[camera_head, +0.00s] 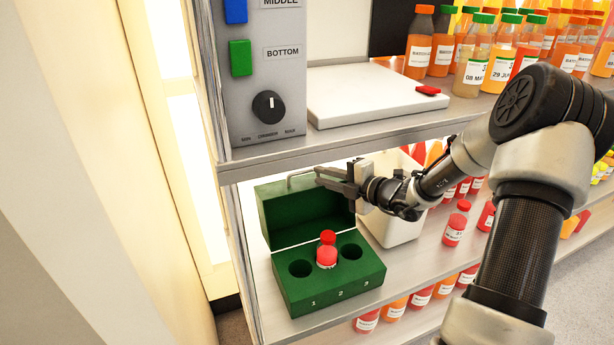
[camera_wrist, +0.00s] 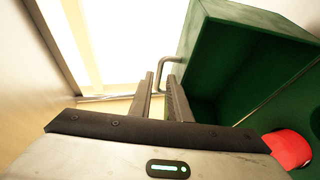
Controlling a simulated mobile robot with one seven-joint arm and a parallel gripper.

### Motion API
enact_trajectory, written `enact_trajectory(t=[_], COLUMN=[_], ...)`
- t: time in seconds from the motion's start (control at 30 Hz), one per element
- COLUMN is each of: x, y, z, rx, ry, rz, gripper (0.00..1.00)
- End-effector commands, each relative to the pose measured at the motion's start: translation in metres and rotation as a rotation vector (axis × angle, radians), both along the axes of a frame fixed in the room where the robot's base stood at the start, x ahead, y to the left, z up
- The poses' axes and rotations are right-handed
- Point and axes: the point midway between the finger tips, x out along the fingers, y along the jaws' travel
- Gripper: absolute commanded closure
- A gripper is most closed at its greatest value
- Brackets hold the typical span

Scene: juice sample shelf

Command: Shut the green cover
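The green box (camera_head: 330,288) stands on the lower shelf, with slots marked 1, 2 and 3. Its green cover (camera_head: 300,213) is hinged at the back and stands raised; it also shows in the wrist view (camera_wrist: 235,50). A red-capped bottle (camera_head: 327,252) sits in the middle slot; the two outer slots look empty. A grey handle (camera_head: 291,181) is on the cover's upper edge. My gripper (camera_head: 322,177) is at the cover's top, close to the handle. In the wrist view, my fingers (camera_wrist: 163,82) are apart, and the handle (camera_wrist: 165,64) shows between and beyond their tips; contact is unclear.
The upper shelf (camera_head: 260,160) runs just above my gripper, with a grey control panel (camera_head: 262,75) and a white slab (camera_head: 365,93) on it. A white bin (camera_head: 392,228) stands right of the box. Juice bottles (camera_head: 455,228) stand farther right.

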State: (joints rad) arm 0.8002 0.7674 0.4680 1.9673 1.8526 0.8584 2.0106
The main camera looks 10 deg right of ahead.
Motion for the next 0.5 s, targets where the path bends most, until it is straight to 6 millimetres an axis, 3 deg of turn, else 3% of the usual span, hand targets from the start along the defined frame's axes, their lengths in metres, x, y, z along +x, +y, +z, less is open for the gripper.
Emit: enact_trajectory(t=[0.2, 0.5], x=[0.034, 0.054], y=[0.024, 0.037], z=[-0.012, -0.016], rx=[0.0, -0.001], ry=[0.0, -0.001], rz=[0.002, 0.0], gripper=[0.83, 0.83])
